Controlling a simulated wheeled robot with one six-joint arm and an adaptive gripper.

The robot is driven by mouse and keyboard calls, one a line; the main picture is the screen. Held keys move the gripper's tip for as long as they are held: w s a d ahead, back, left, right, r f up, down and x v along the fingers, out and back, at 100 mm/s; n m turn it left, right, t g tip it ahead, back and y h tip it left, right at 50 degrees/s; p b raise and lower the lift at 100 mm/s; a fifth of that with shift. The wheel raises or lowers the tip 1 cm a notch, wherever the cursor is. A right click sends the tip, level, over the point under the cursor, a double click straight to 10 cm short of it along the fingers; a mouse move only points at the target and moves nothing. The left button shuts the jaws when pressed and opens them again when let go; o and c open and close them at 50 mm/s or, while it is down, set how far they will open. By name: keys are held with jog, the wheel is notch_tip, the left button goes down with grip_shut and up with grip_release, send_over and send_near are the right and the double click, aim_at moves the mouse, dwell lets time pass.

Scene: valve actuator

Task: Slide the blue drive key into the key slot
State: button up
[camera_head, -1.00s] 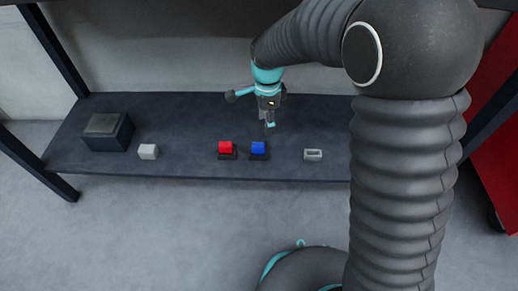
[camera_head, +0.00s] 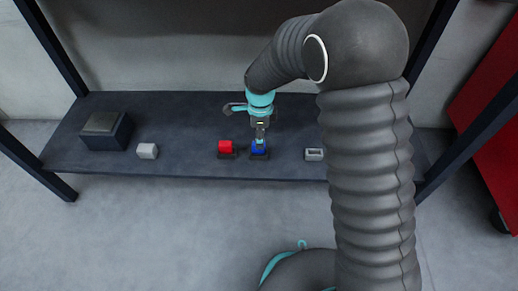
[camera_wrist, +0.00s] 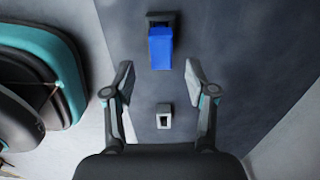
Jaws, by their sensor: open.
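The blue drive key (camera_head: 258,151) is a small blue block in a dark holder on the shelf. In the wrist view the blue key (camera_wrist: 160,47) stands ahead of the fingertips, near the line midway between them. My gripper (camera_head: 259,140) points down just above the key in the head view and partly covers it. In the wrist view my gripper (camera_wrist: 159,76) is open with nothing held. The grey block with the key slot (camera_head: 314,154) is right of the key. Its dark opening (camera_wrist: 164,119) shows between the fingers in the wrist view.
A white cube (camera_head: 147,151) and a dark box (camera_head: 105,131) stand farther left on the shelf (camera_head: 190,135). Shelf posts rise at both sides.

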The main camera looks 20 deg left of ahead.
jog(key=shift+w+f+b, duration=0.15)
jog(key=shift+f+b, duration=0.4)
jog(key=shift+f, duration=2.15)
jog(key=shift+r, duration=0.1)
grip_shut()
